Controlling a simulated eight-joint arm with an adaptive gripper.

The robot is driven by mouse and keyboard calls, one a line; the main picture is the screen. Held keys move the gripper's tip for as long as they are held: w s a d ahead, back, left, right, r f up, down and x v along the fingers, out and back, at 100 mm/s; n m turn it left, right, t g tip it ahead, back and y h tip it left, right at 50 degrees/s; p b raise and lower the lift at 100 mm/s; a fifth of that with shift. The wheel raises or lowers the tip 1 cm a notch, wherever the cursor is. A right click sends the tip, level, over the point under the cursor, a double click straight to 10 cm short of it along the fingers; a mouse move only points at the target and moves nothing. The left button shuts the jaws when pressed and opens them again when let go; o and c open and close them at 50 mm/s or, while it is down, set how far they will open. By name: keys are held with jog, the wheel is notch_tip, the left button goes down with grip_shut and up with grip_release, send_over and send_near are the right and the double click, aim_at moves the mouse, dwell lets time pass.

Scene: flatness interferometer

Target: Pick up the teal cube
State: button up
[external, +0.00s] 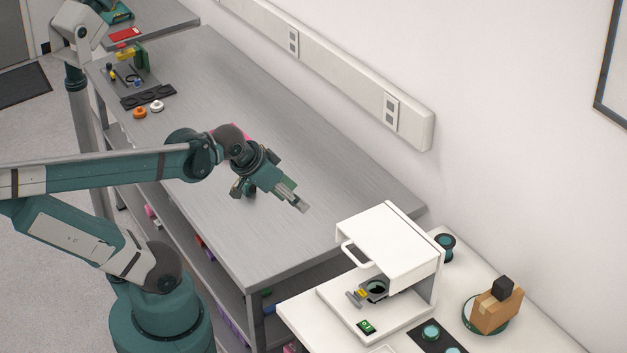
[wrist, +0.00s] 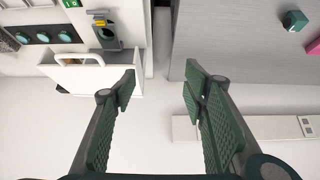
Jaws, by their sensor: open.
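A small teal cube (wrist: 293,20) sits on the grey bench, near the top right of the wrist view. In the external view I cannot clearly tell it from the teal parts of my arm, which may hide it. My gripper (external: 298,203) is above the bench in the external view, tilted down toward the right. In the wrist view my gripper (wrist: 160,82) has its two fingers wide apart with nothing between them. The cube lies well outside the fingers, off to their upper right.
A pink object (wrist: 314,46) lies beside the cube. The white instrument (external: 390,240) stands on a pale table (external: 300,318) at the right, with a box (external: 495,312) and teal discs nearby. The wall with its outlet rail (external: 340,75) runs behind. The bench (external: 330,185) right of my gripper is clear.

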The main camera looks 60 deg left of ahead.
jog(key=shift+a, duration=0.1)
jog(key=w+a+f+n+g, duration=0.1)
jog(key=w+a+f+n, duration=0.2)
jog(key=a, duration=0.4)
jog(key=w+a+f+n+g+y, duration=0.1)
jog(key=w+a+n+g, duration=0.1)
jog(key=w+a+n, duration=0.35)
jog(key=w+a+f+n+g, duration=0.1)
jog(key=w+a+f+n, duration=0.1)
jog(key=a, duration=0.6)
jog(key=a+f+n+g, duration=0.1)
jog(key=a+f+n, duration=0.1)
jog(key=a+f, duration=0.3)
jog(key=a+f+n+g, duration=0.1)
jog(key=a+f+n, duration=0.2)
jog(key=a, duration=0.7)
jog(key=s+a+f+n+g, duration=0.1)
jog(key=a+f+n, duration=0.2)
jog(key=a+f, duration=0.4)
jog(key=shift+a+h, duration=0.4)
jog(key=shift+a, duration=0.05)
jog(key=shift+s+a+f+n, duration=0.15)
jog(key=shift+a+f+n, duration=0.1)
jog(key=shift+a+f, duration=0.1)
